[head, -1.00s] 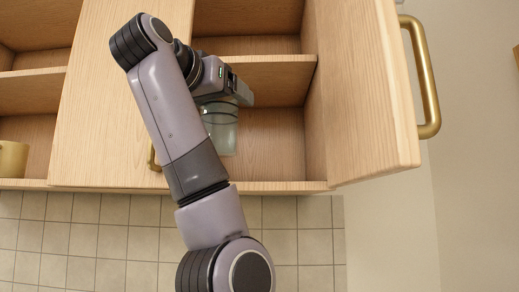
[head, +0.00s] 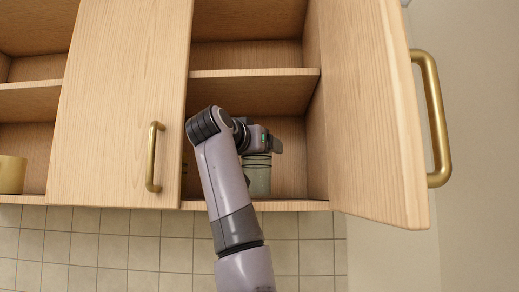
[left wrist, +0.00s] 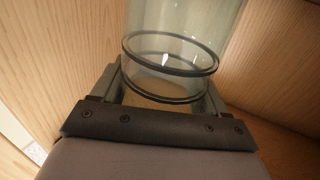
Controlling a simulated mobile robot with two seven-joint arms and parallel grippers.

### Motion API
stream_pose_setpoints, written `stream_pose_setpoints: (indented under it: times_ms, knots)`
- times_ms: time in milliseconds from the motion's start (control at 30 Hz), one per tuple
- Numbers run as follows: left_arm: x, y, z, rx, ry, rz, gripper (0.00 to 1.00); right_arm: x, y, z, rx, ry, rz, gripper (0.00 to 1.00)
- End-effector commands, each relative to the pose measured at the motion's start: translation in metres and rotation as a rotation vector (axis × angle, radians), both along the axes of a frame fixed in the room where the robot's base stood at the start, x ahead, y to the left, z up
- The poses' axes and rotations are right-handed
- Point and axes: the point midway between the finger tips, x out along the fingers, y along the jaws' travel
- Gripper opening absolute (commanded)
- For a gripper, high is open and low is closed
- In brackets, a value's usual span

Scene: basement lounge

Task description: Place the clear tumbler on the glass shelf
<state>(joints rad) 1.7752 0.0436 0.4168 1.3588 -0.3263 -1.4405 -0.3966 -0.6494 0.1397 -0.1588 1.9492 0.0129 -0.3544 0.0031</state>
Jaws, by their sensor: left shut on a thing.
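The clear tumbler (head: 257,180), greenish with dark bands near its top, is upright in the lower right compartment of the open wooden cabinet. My left gripper (head: 265,148) is at its upper part, shut on it. In the left wrist view the banded rim of the tumbler (left wrist: 170,50) sits between the two fingers. The shelf board (head: 290,76) above it is wooden; no shelf made of glass shows. The tumbler's base is close to the cabinet floor (head: 300,205); I cannot tell whether they touch. My right gripper is not in view.
An open door (head: 370,110) with a brass handle stands at the right of the compartment. Another door (head: 115,100) is at its left. A gold cup (head: 12,174) stands in the left compartment. In the left wrist view, pale glass shows behind the rim, its extent unclear.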

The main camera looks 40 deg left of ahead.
Motion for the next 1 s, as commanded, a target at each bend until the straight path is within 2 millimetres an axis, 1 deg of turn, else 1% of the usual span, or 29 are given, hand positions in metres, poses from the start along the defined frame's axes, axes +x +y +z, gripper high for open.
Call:
stream_pose_setpoints:
  times_ms: [133,367,533,567,600,633,867,1000]
  knots:
    - [-0.0007,0.0,-0.006,0.002,-0.002,0.0,0.18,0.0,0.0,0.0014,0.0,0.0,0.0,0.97]
    - [-0.001,0.0,-0.0062,0.002,-0.002,0.0,0.18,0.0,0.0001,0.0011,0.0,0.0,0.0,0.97]
    - [-0.0011,0.0001,-0.0118,0.002,-0.002,0.001,0.18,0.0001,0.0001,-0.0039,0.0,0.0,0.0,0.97]
    - [-0.0009,0.0,-0.0106,0.0,-0.001,0.001,0.84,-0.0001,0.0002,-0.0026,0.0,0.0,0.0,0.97]
    - [-0.0009,0.0,-0.0103,0.0,0.0,0.001,0.97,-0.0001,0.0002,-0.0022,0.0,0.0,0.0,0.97]
    - [-0.0009,0.0,-0.0103,0.0,0.0,0.0,0.99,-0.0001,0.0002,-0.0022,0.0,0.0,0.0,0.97]
    - [-0.0009,0.0,-0.01,0.0,0.0,0.0,0.99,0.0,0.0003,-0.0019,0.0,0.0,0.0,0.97]
    - [-0.0009,-0.0002,-0.0035,0.0,-0.001,0.0,0.99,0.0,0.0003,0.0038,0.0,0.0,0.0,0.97]
